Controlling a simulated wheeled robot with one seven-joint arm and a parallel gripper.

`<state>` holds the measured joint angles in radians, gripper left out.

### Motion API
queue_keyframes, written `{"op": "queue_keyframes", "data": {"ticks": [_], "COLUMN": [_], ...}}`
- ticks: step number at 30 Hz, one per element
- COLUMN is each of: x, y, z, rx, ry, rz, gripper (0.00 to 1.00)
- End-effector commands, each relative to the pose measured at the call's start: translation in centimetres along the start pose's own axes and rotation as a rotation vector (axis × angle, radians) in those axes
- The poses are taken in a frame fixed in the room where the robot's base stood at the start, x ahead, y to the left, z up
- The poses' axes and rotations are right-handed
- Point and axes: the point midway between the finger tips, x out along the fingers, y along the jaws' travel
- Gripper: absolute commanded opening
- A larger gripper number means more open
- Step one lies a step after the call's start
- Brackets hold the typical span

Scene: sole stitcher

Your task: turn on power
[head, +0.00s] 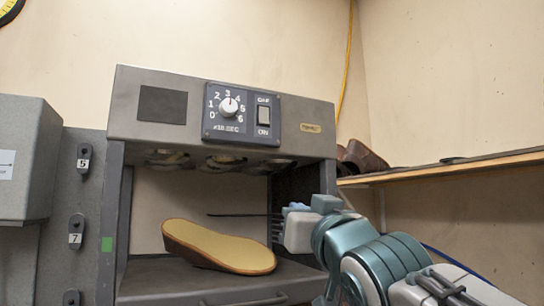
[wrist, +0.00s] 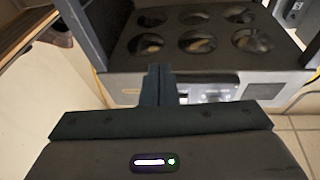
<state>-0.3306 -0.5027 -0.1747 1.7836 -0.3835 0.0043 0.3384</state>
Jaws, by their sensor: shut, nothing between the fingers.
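The power switch (head: 264,116) is a small grey rocker on the right of the dark control panel (head: 245,98), between two small labels; the lower one seems to read ON. Which way it is pressed is too small to tell. My gripper (head: 277,221) is below and slightly right of the switch, in front of the machine's opening, apart from the panel. In the wrist view my gripper (wrist: 157,72) has its fingers together and empty. The panel (wrist: 212,94) shows there beside and partly behind the fingers; I cannot make out the switch there.
A timer dial (head: 228,106) sits left of the switch. A shoe sole (head: 220,246) lies tilted in the machine's opening below the round lamps (head: 222,162). A wooden shelf (head: 450,168) with brown shoes (head: 362,158) is at right. A grey cabinet (head: 25,155) stands at left.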

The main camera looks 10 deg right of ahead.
Motion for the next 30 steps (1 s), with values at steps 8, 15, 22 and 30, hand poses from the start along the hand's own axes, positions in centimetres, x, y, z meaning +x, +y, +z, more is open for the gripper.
{"op": "queue_keyframes", "data": {"ticks": [8,15,22,30], "x": [-1.6,-1.9,-1.8,1.4], "y": [-1.6,-1.9,-1.9,-2.2], "z": [-10.5,-11.9,-11.9,-13.5], "rx": [0.016,0.017,0.017,0.016], "ry": [0.342,0.385,0.383,0.381], "rz": [-0.109,-0.125,-0.124,-0.123], "gripper": [0.00,0.00,0.00,0.00]}}
